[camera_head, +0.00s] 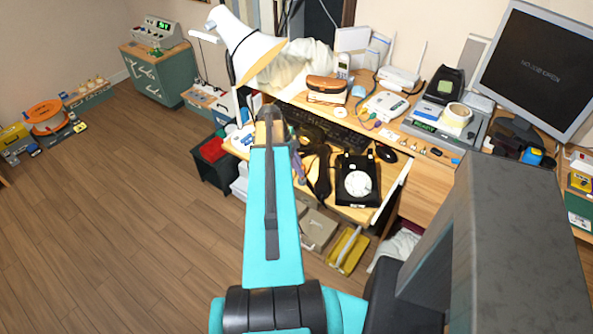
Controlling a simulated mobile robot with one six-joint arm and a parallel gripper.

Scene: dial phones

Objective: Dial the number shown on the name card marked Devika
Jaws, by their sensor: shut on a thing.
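A black dial phone (357,182) with a pale round dial stands on the pulled-out wooden desk shelf, right of my teal arm. A long dark piece that looks like its handset (322,172) is off the phone, to its left. My gripper (299,165) is beside that piece, small and partly hidden behind my arm; it is shut on it as far as I can see. It is apart from the dial. No name card marked Devika can be read; small white papers (242,137) lie at the desk's left end.
A keyboard (325,130) and mouse (386,153) lie behind the phone. A white lamp (247,50) stands at the left, a monitor (536,68) at the right. The floor (110,220) at left is clear.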

